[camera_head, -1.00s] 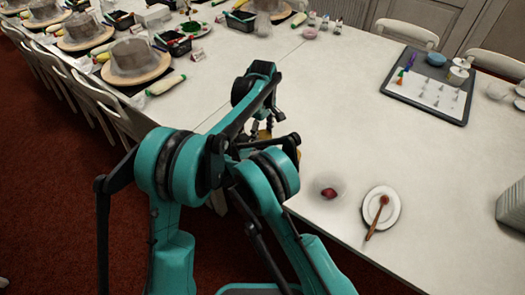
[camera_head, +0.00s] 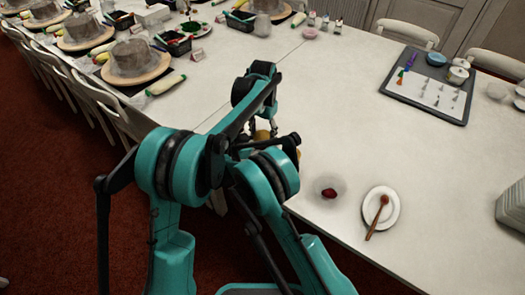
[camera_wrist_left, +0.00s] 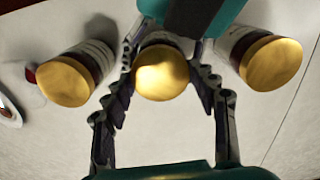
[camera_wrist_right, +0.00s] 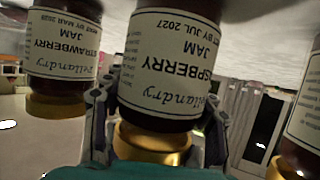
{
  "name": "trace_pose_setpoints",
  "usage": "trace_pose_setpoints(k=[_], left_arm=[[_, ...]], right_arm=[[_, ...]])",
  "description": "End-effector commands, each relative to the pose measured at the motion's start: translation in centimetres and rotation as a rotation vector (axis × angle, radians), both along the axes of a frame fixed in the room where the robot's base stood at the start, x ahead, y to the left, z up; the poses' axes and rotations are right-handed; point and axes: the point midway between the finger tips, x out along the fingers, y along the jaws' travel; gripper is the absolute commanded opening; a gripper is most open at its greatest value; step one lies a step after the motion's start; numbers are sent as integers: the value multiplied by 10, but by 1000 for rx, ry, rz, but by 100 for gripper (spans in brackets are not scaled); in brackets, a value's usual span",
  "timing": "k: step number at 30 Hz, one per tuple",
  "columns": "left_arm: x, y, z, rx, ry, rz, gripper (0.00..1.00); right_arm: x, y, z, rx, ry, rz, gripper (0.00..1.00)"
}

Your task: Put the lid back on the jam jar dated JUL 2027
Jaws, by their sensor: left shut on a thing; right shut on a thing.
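The raspberry jam jar dated JUL 2027 (camera_wrist_right: 170,60) appears inverted in the right wrist view. My right gripper (camera_wrist_right: 155,115) is shut on it, a finger on each side. A gold lid (camera_wrist_right: 150,145) is at its mouth; I cannot tell whether it is fully seated. In the left wrist view the gold lid (camera_wrist_left: 162,72) is between the fingers of my left gripper (camera_wrist_left: 163,65), which is shut on it. In the head view my left gripper (camera_head: 262,127) is at the table's near edge, and my arm hides most of the jar and my right gripper.
Gold-lidded jars stand on both sides, one left (camera_wrist_left: 65,82) and one right (camera_wrist_left: 270,62); a strawberry jar (camera_wrist_right: 65,45) shows in the right wrist view. A small bowl (camera_head: 342,183) and a plate with a spoon (camera_head: 381,218) lie to the right.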

Motion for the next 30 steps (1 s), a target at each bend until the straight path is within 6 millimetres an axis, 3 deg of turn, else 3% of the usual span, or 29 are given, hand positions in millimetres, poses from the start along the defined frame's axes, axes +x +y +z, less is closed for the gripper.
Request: trace_pose_setpoints(k=[2, 6, 7, 9, 19, 30], left_arm=[[0, 0, 0, 1, 1, -116, 23], [0, 0, 0, 1, 0, -101, 23], [0, 0, 0, 1, 0, -101, 63], [0, 0, 0, 1, 1, -100, 79], [0, 0, 2, 0, 0, -99, 79], [0, 0, 43, 0, 0, -98, 79]], right_arm=[[0, 0, -1, 2, 1, -1, 0], [0, 0, -1, 2, 1, -1, 0], [0, 0, -1, 2, 1, -1, 0], [0, 0, -1, 2, 1, -1, 0], [0, 0, -1, 1, 1, -1, 0], [0, 0, -1, 1, 1, -1, 0]])
